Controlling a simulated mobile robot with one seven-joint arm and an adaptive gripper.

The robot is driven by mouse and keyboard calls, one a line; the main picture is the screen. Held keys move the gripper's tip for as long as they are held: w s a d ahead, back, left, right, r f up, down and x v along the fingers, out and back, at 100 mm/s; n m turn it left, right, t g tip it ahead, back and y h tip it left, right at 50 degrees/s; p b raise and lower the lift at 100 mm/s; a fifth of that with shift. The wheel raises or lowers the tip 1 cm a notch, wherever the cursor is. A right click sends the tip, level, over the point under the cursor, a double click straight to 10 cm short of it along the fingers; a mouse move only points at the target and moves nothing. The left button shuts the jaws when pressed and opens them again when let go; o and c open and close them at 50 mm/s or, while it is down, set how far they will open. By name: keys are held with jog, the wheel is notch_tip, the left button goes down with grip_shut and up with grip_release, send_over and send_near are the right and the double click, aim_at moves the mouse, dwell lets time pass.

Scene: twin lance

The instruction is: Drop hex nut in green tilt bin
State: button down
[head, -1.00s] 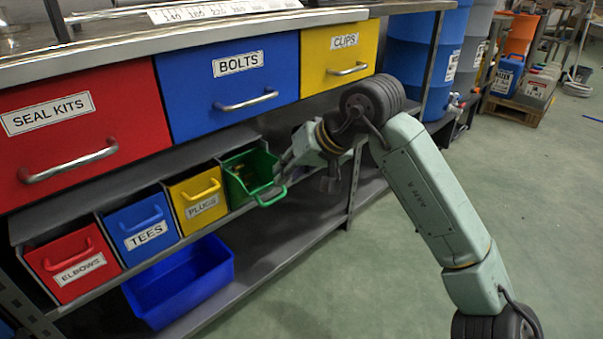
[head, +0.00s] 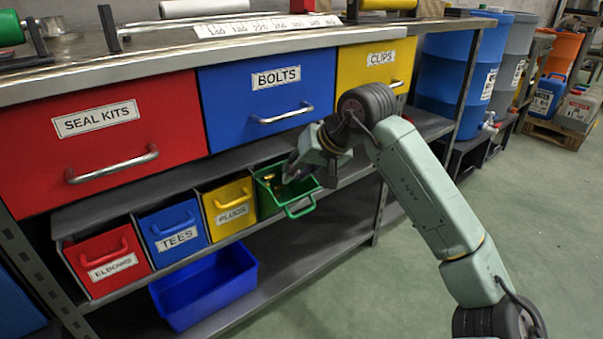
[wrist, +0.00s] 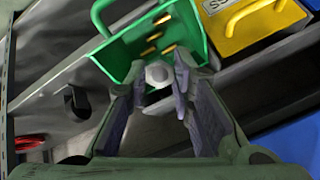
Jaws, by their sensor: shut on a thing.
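The green tilt bin (head: 302,192) is tipped open on the lower shelf, at the right end of the small bins. It also shows in the wrist view (wrist: 120,58), with several brass-coloured pieces (wrist: 155,38) inside. My gripper (head: 291,172) is at the bin's open top in the head view. In the wrist view my gripper (wrist: 159,78) is shut on a pale grey rounded piece, which I take as the hex nut (wrist: 158,74). The nut appears over the bin's near edge; its height above the bin is unclear. The fingers hide the nut in the head view.
A yellow PLUGS bin (head: 230,195) stands directly left of the green bin, then blue TEES (head: 180,222) and red ELBOWS (head: 112,243). Large drawers overhang above, including yellow CLIPS (head: 372,80). An empty blue crate (head: 215,285) sits below.

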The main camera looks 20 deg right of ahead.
jog(key=c, duration=1.3)
grip_release()
jog(key=v, duration=1.2)
